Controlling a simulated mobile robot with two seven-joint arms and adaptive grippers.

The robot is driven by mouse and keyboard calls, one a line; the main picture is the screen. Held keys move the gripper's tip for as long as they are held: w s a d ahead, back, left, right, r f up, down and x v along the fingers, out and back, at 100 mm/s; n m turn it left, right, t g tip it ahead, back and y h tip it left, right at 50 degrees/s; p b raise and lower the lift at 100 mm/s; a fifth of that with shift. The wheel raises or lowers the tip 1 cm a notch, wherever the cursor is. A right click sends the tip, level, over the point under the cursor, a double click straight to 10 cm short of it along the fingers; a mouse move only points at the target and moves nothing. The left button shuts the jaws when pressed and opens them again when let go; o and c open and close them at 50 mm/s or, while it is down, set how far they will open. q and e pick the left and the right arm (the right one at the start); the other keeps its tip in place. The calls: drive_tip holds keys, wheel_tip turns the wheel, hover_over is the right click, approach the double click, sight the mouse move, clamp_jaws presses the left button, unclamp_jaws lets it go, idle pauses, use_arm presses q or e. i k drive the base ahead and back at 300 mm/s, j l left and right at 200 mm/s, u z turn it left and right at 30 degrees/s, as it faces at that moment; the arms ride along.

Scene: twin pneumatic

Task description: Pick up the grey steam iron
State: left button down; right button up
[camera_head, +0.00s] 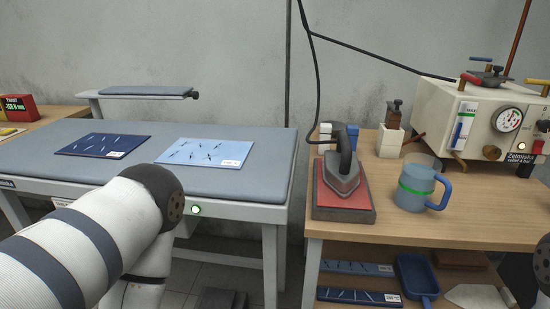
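The grey steam iron (342,172) stands on a red pad (345,212) with a dark rim, at the left end of the wooden table. Its dark handle points up, and a black cord runs from it up towards the ceiling. My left arm comes in from the lower left, in front of the ironing table, well left of the iron. Its gripper is out of sight. A small dark part of my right arm shows at the right edge; its gripper is not in view. Nothing touches the iron.
A blue cup (415,187) with a green band stands just right of the iron. A cream steam generator (470,125) with a gauge is behind it. The padded ironing table (240,190) at left bears two patterned cloths. A lower shelf holds a blue scoop (416,272).

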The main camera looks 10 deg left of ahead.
sight(341, 170)
drive_tip(key=i+j, duration=0.2)
drive_tip(key=j, duration=0.2)
drive_tip(key=i+j+u, duration=0.15)
drive_tip(key=j, duration=0.2)
drive_tip(key=i+j, duration=0.25)
drive_tip(key=j+u, duration=0.05)
drive_tip(key=j, duration=0.1)
